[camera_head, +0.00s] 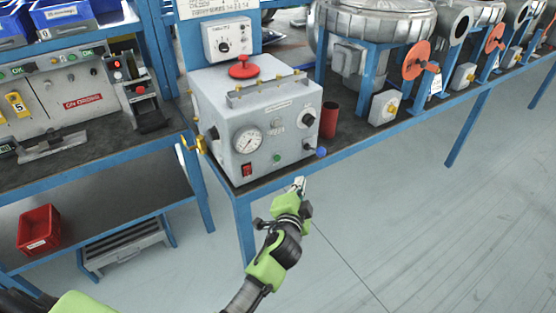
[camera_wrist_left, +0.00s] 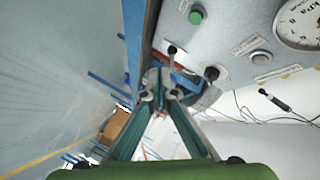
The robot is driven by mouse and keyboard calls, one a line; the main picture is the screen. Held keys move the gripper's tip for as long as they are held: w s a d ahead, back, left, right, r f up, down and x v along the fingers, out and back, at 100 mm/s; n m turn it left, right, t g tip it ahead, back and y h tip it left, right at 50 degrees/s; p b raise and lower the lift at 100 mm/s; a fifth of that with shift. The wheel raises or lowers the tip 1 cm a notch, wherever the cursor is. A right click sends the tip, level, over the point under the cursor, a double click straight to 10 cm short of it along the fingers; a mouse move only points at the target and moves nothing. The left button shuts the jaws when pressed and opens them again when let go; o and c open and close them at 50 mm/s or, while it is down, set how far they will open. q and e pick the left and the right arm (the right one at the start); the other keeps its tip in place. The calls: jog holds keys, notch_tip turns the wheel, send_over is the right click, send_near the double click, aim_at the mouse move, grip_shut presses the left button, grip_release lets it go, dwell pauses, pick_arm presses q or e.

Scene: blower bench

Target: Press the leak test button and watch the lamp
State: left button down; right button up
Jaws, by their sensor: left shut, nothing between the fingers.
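The grey test box (camera_head: 270,110) stands on the bench with a pressure gauge (camera_head: 249,140) on its front. A small green round button or lamp (camera_head: 277,157) is low on that front; it also shows in the left wrist view (camera_wrist_left: 195,17). A grey round button or lamp (camera_wrist_left: 260,57) sits beside a label too small to read. I cannot tell which is the leak test button or whether any lamp is lit. My left gripper (camera_head: 299,184) is shut and empty, in front of and below the box's lower right edge, apart from the green part. My right gripper is out of view.
A red mushroom knob (camera_head: 243,68) tops the box. A red cup (camera_head: 329,121) stands right of it, and a blue knob (camera_head: 321,152) sticks out at its lower right. Blowers line the bench to the right. The floor in front is clear.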

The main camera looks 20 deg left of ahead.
pick_arm(q)
jog(key=w+a, duration=0.5)
jog(key=a, duration=0.2)
jog(key=shift+w+p, duration=0.2)
jog(key=shift+p, duration=0.15)
dwell(1.3)
jog(key=shift+w+a, duration=0.3)
jog(key=shift+w+a, duration=0.2)
jog(key=shift+a, duration=0.1)
dwell(0.9)
jog(key=shift+d, duration=0.1)
jog(key=shift+s+d, duration=0.5)
jog(key=shift+d, duration=0.05)
jog(key=shift+s+d, duration=0.8)
jog(key=shift+d, duration=0.2)
jog(key=shift+s+d, duration=0.75)
jog(key=shift+d, duration=0.25)
